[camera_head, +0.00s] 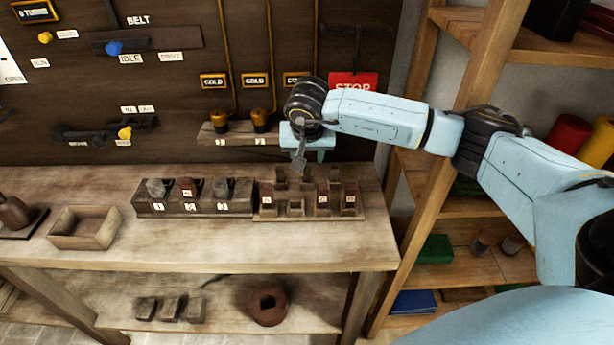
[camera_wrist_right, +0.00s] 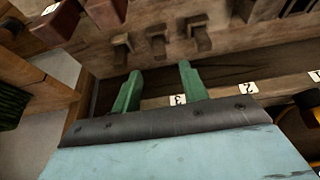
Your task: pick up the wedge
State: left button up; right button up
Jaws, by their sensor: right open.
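My right gripper (camera_head: 306,156) is at the back of the bench, just in front of the board, over the back of the right-hand block rack (camera_head: 262,216). In the right wrist view its two green fingers (camera_wrist_right: 160,88) are apart with nothing between them. A small grey piece (camera_head: 299,158) shows at the gripper in the head view; I cannot tell whether it belongs to it. The rack holds several small dark and reddish blocks (camera_head: 322,199). I cannot tell which piece is the wedge. My left gripper is not in view.
A rack (camera_head: 150,211) with three blocks stands left of the right-hand rack. An open wooden tray (camera_head: 62,241) is farther left. A wooden shelf post (camera_head: 424,200) stands at right. The bench front (camera_head: 230,250) is clear.

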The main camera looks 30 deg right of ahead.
aim_at(307, 170)
jog(key=x, duration=0.7)
jog(key=shift+s+a+f, duration=0.1)
jog(key=shift+s+f, duration=0.05)
jog(key=shift+f, duration=0.15)
jog(key=shift+c, duration=0.3)
grip_shut()
